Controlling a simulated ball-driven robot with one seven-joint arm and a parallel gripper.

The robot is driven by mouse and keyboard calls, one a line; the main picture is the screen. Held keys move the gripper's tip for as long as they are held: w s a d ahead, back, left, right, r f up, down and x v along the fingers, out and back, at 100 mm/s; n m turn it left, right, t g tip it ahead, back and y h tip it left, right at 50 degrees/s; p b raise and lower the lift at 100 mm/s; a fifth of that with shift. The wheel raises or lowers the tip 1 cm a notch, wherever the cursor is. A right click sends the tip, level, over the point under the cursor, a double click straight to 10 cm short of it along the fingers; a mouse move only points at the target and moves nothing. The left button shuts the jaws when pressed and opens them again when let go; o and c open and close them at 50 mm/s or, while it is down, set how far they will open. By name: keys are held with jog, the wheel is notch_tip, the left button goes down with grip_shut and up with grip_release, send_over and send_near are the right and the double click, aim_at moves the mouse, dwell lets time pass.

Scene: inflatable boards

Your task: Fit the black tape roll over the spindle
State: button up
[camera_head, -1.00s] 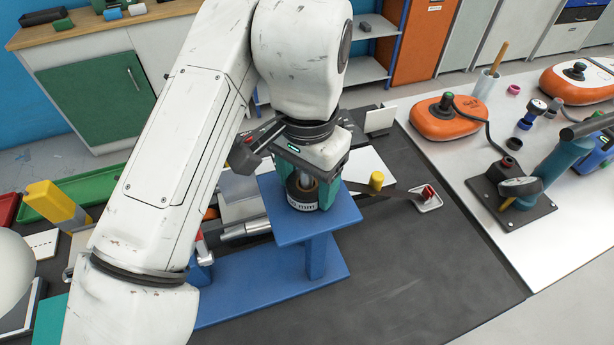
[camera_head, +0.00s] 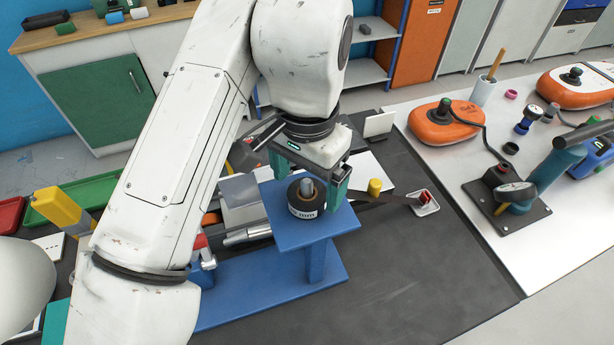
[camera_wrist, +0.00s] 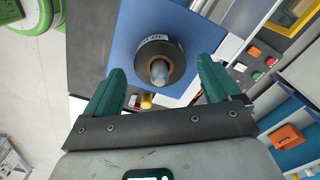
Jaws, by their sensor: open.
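The black tape roll (camera_head: 306,208), with a white label on its side, sits around the grey spindle (camera_head: 307,187) on the top plate of the blue stand (camera_head: 341,221). In the wrist view the roll (camera_wrist: 147,60) encircles the spindle (camera_wrist: 159,72), whose tip pokes out of its hole. The roll looks level and low on the blue plate (camera_wrist: 198,32). My gripper (camera_head: 303,176) is open and empty, just behind and above the roll. Its green fingers (camera_wrist: 162,75) are spread wide in the wrist view and are clear of the roll.
A yellow tool (camera_head: 62,212) and a green tray (camera_head: 88,197) are at the left. The dark table front right is clear.

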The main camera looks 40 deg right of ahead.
notch_tip(320, 180, up, 10)
jog(key=p, duration=0.8)
jog(key=shift+f, duration=0.2)
